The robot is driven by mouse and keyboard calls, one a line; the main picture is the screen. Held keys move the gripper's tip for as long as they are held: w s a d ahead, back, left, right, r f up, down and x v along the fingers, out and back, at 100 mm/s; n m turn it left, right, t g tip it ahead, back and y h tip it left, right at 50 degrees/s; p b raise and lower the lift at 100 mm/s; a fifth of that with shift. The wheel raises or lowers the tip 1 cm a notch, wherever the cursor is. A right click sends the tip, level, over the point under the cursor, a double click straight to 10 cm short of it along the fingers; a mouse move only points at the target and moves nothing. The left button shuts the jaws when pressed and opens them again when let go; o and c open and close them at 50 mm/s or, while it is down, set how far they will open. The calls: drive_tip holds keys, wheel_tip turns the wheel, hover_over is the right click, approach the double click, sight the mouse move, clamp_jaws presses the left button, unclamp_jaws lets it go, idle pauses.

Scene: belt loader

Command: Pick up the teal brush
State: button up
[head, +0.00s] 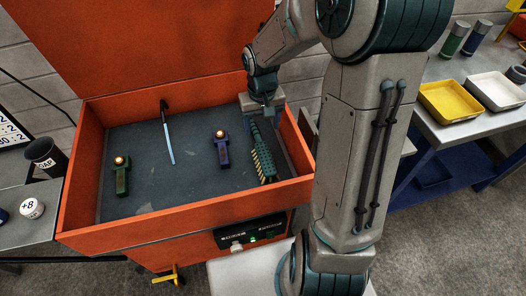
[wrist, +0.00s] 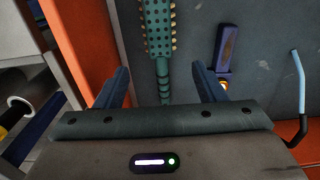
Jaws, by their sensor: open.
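The teal brush (head: 263,160) lies in the orange-walled bin near its right wall, with pale bristles along its sides. In the wrist view the brush (wrist: 157,30) runs up between my two fingers, its ribbed handle pointing toward the palm and its dotted head going out of the top of the picture. My gripper (head: 262,112) is above the handle end in the head view. In the wrist view my gripper (wrist: 164,85) is open, one finger on each side of the handle, with gaps on both sides. I cannot tell the height left between fingers and handle.
The orange bin (head: 190,222) also holds a blue tool (head: 221,150), a green tool (head: 121,178) and a blue-and-black stick (head: 167,135). Its right wall (wrist: 80,45) is close to my left finger. A yellow tray (head: 447,101) and a white tray (head: 495,90) stand on the right bench.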

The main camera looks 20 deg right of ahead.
sight(261, 145)
wheel_tip(261, 145, down, 6)
drive_tip(key=shift+f, duration=0.25)
drive_tip(key=shift+w+f, duration=0.2)
drive_tip(key=shift+f, duration=0.7)
drive_tip(key=shift+w+f, duration=0.15)
drive_tip(key=shift+f, duration=0.7)
drive_tip(key=shift+w+f, duration=0.2)
drive_tip(key=shift+f, duration=0.7)
drive_tip(key=c, duration=1.1)
